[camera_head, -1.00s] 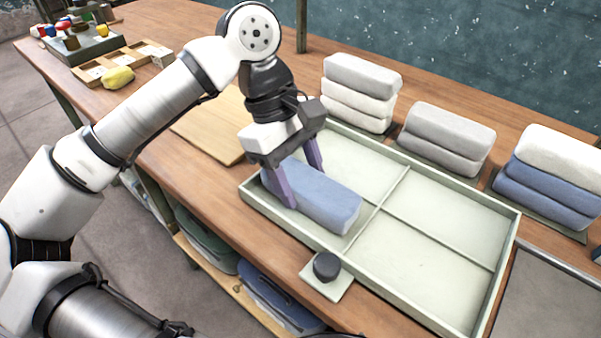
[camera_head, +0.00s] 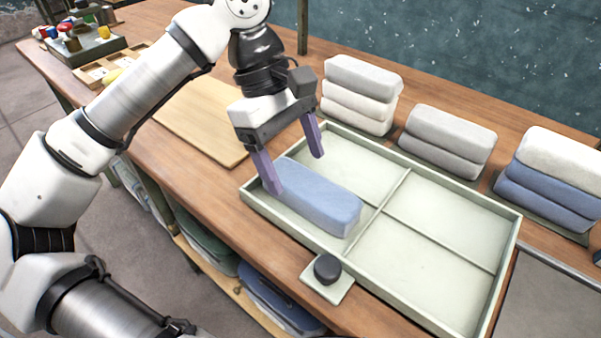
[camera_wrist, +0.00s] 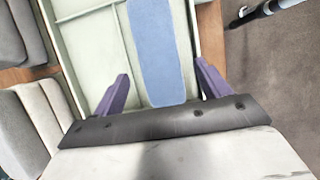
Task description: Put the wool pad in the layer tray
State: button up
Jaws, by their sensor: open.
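A blue wool pad (camera_head: 322,197) lies flat in the front left compartment of the pale green layer tray (camera_head: 397,292). It also shows in the wrist view (camera_wrist: 157,45), between the fingers. My gripper (camera_head: 297,174) is open and empty just above the pad's left end, with its purple fingers spread to either side. They also frame the pad in the wrist view (camera_wrist: 161,70). The tray's other compartments are empty.
Behind the tray stand a white stack (camera_head: 360,95), a grey stack (camera_head: 447,140) and a white-and-blue stack (camera_head: 548,180) of pads. A dark round knob on a small plate (camera_head: 327,270) sits at the tray's front edge. A wooden board (camera_head: 205,120) lies to the left.

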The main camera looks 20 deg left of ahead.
jog(key=v, duration=0.8)
